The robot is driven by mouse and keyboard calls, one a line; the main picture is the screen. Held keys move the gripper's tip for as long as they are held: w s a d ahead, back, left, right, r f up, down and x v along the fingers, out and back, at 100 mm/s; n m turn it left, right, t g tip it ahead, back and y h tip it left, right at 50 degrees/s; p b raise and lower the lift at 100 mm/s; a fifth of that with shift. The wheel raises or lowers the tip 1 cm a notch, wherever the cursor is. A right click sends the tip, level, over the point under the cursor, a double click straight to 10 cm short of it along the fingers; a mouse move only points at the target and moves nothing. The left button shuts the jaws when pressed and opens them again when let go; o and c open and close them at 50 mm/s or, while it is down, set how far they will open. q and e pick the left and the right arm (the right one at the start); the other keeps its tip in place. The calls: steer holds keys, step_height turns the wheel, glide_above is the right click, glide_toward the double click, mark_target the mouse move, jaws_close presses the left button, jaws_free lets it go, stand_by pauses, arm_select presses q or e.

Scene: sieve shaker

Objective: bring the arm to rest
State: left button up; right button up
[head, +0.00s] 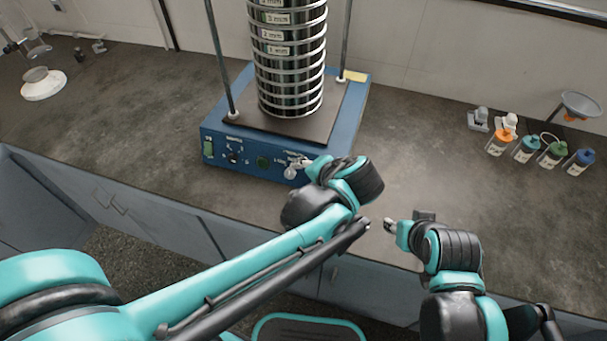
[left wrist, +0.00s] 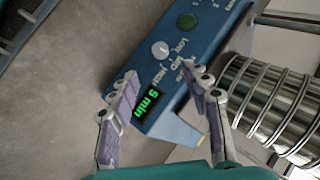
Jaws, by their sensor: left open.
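The sieve shaker has a blue base (head: 235,150) with a control panel on its front and stands on the grey bench. A tall stack of steel sieves (head: 288,60) with size labels stands on it between upright rods. My left gripper (head: 297,168) is at the right part of the panel, open and empty; it partly hides the panel. In the left wrist view its fingers (left wrist: 160,78) are spread in front of the blue panel (left wrist: 212,38), with a round knob (left wrist: 160,50) and a green "5 min" display (left wrist: 148,102). My right gripper (head: 389,224) is over the bench's front edge, too small to read.
The bench top (head: 430,130) between shaker and bottles is clear.

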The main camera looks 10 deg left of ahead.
stand_by(0.4)
arm_select(q)
steer(key=s+a+f+n+h, duration=0.1)
steer(key=s+a+n+h, duration=0.4)
steer(key=s+a, duration=0.5)
steer(key=a+n, duration=0.2)
steer(key=shift+s+a, duration=0.25)
steer(key=shift+a, duration=0.15)
stand_by(1.3)
